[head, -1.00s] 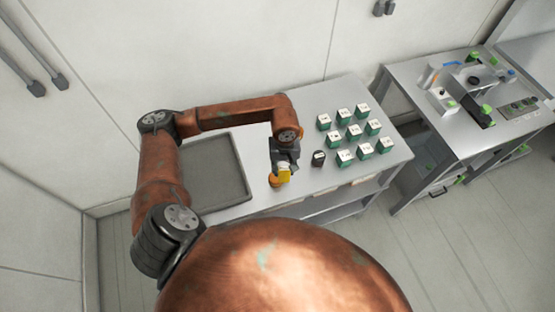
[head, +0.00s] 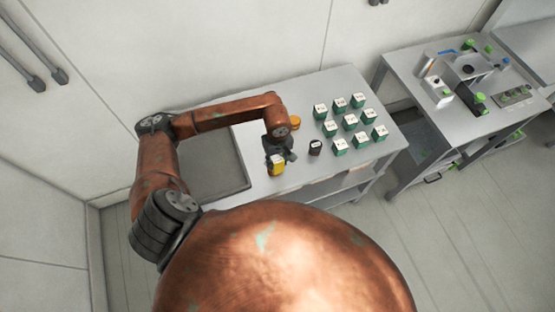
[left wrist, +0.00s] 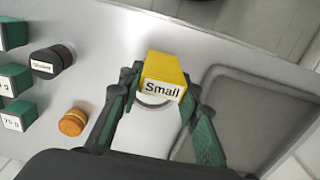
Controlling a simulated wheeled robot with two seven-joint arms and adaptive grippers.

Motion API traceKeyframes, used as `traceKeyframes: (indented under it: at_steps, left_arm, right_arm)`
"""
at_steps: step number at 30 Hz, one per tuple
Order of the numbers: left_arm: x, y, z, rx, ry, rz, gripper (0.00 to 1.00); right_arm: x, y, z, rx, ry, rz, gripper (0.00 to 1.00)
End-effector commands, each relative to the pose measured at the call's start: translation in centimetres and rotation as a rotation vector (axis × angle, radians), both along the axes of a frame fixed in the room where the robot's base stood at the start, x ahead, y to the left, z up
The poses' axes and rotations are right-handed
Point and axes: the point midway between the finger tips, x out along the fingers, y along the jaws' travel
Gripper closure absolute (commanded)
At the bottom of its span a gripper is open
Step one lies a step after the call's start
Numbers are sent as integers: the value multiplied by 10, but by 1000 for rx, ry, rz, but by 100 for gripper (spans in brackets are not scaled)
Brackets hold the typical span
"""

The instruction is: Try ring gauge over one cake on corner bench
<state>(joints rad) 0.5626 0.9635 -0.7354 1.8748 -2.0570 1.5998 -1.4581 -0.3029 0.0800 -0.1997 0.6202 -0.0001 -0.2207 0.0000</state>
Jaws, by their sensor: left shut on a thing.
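My left gripper (head: 279,154) is shut on a yellow block (head: 277,168) near the front edge of the bench. In the left wrist view the block (left wrist: 164,75) reads "Small" and sits between the gripper's fingertips (left wrist: 160,92). A pale curved rim shows just under the block, partly hidden. I cannot tell what lies beneath it. A round orange cake (head: 295,122) lies on the corner bench (head: 340,85) behind the gripper. In the left wrist view the cake (left wrist: 73,122) is left of the fingers, apart from them. My right gripper is not in view.
A small black container (head: 315,147) stands right of my gripper. Several green boxes with white tops (head: 350,122) stand in rows farther right. A grey tray (head: 243,155) lies to the left. A second bench (head: 425,110) with equipment stands at the right.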

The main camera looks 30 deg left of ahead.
Motion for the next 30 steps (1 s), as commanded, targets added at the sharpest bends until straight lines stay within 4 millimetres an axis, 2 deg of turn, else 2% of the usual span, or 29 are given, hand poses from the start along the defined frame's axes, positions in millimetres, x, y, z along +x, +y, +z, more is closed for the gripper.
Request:
traceKeyframes:
  at_steps: [4,12,30]
  left_arm:
    - [0,0,-11,0,0,1,94]
    - [0,0,-29,1,1,0,94]
    - [0,0,-28,2,-1,0,94]
  right_arm:
    - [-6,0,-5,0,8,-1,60]
    - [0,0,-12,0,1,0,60]
    - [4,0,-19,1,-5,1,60]
